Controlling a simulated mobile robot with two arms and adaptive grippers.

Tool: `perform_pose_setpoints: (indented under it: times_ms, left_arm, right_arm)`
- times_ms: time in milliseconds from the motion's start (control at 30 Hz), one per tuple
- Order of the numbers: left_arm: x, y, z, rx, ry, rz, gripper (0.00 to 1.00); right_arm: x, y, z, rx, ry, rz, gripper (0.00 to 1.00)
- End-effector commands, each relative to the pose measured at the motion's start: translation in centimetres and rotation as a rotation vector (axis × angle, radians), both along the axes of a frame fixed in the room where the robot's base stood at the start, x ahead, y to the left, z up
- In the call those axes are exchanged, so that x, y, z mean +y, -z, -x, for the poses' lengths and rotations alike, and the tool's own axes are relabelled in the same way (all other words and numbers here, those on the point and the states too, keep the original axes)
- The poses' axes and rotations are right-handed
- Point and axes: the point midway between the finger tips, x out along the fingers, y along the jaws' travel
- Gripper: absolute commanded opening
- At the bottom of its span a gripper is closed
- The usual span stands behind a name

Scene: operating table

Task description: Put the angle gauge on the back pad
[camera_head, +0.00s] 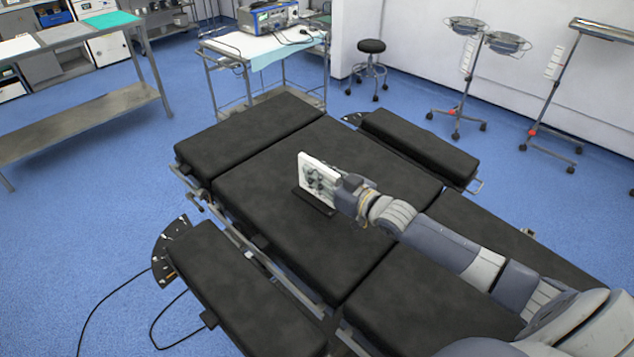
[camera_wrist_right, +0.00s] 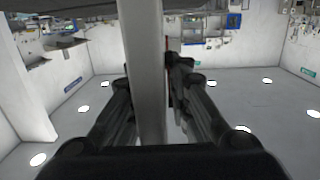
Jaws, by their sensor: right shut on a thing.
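The angle gauge (camera_head: 318,176), a white upright plate with grey fittings and a dark flat base, is at the middle of the operating table. My right gripper (camera_head: 342,193) is shut on its right side. In the right wrist view the gauge (camera_wrist_right: 145,60) shows edge-on as a pale slab between the two fingers of the right gripper (camera_wrist_right: 152,85). The back pad (camera_head: 290,237), a large black cushion, lies below the gauge. The base appears at or just over the pad; I cannot tell whether it touches. My left gripper is not in view.
A black pad (camera_head: 245,137) adjoins the far end, and another (camera_head: 425,305) the near end. Side pads lie at left (camera_head: 238,290) and right (camera_head: 420,146). A cart (camera_head: 265,48) with a device stands behind. Much of the back pad is bare.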

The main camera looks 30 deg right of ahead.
Motion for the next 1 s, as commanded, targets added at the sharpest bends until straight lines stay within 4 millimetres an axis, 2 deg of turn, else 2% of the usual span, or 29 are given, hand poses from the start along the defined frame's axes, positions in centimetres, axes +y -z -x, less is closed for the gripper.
perform_pose_setpoints:
  times_ms: [100,200,667,700,767,1000]
  left_arm:
    - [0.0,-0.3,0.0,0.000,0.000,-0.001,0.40]
    - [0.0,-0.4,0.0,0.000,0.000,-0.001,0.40]
    - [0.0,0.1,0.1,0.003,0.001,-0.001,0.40]
    - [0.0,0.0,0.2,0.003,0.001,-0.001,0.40]
    - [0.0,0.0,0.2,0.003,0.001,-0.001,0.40]
    - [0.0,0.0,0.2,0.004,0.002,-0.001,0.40]
  right_arm:
    - [0.0,1.7,0.0,0.002,0.000,0.000,0.00]
    - [0.1,2.6,0.0,0.000,0.000,-0.001,0.00]
    - [0.0,3.4,0.1,0.000,-0.001,0.000,0.00]
    - [0.0,3.4,0.1,0.002,0.000,0.001,0.26]
    - [0.1,3.4,0.1,0.002,0.000,0.000,0.38]
    - [0.1,3.4,0.1,0.002,0.000,0.000,0.38]
